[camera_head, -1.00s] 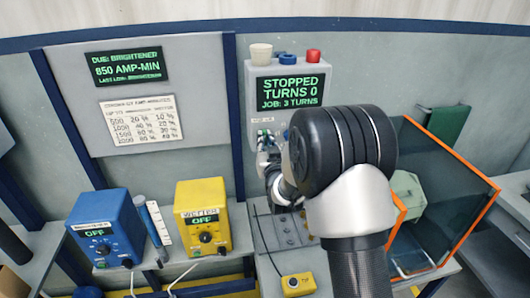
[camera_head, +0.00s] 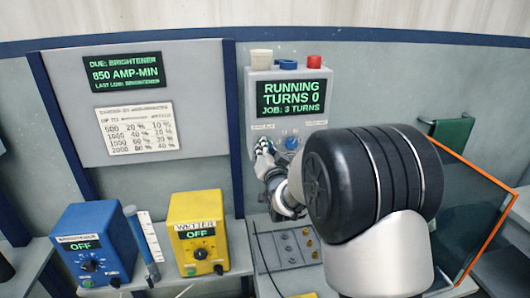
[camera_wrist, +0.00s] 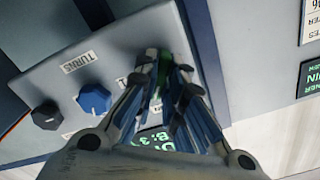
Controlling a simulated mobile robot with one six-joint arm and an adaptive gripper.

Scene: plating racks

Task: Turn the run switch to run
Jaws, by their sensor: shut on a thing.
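The grey control box (camera_head: 250,115) on the wall has a screen (camera_head: 291,97) reading RUNNING, TURNS 0, JOB: 3 TURNS. My gripper (camera_head: 263,147) is at the box's left side, just below the screen. In the wrist view my gripper (camera_wrist: 165,85) is shut on a small green part at the panel, which appears to be the run switch (camera_wrist: 164,66). The fingers hide most of it, so its exact angle cannot be read. The blue knob (camera_wrist: 94,98) sits beside the fingers, apart from them, and also shows in the head view (camera_head: 292,143).
A black knob (camera_wrist: 46,115) is beyond the blue one. White, blue and red items top the box. A blue unit (camera_head: 90,245) and a yellow unit (camera_head: 197,235), both reading OFF, stand at left. An orange-edged clear tank (camera_head: 475,225) is at right.

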